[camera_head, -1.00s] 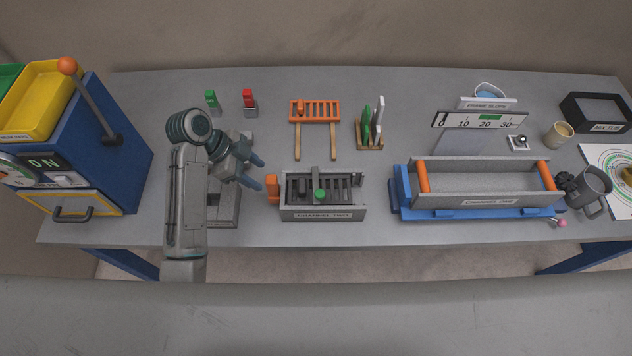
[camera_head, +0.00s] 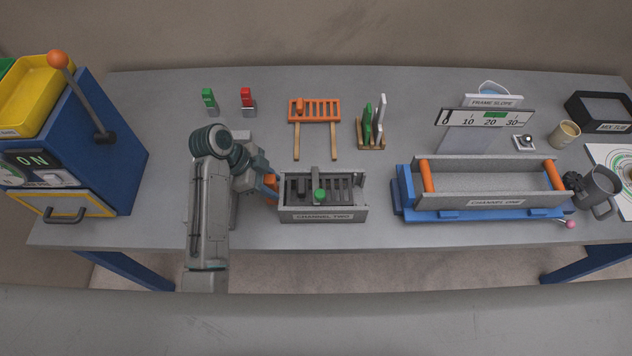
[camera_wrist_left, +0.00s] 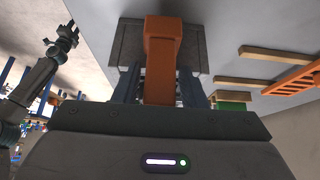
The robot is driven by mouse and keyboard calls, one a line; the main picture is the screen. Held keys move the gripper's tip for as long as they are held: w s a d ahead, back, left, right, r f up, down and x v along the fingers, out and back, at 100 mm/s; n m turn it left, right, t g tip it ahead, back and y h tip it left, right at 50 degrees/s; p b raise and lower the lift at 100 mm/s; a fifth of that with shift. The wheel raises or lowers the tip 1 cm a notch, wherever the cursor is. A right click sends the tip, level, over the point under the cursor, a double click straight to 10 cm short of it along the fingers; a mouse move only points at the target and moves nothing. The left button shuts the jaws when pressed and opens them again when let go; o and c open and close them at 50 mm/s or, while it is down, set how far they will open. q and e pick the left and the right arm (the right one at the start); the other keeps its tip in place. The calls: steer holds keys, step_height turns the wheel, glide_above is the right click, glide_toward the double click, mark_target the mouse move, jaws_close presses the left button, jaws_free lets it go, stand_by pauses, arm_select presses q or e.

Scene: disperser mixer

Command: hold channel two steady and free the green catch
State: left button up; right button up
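Channel two (camera_head: 322,215) is a grey slotted trough on the bench, left of centre. It has an orange handle (camera_head: 271,182) on its left end. The green catch (camera_head: 320,195) is a round green knob on a dark bar across the trough. My left gripper (camera_head: 268,180) is at the handle, with its fingers on either side. In the left wrist view the orange handle (camera_wrist_left: 160,60) stands between the spread fingers, and firm contact does not show. My right gripper (camera_wrist_left: 66,38) shows small and dark at the left of the wrist view; its opening is unclear.
Channel one (camera_head: 492,201), in a blue cradle, lies to the right. An orange rack (camera_head: 315,108) and a wooden holder (camera_head: 370,144) stand behind channel two. A blue cabinet (camera_head: 105,165) with a lever is at far left. Bare bench lies between the channels.

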arm_select(q)
jaws_close()
steer(key=shift+f, duration=0.15)
stand_by(0.9)
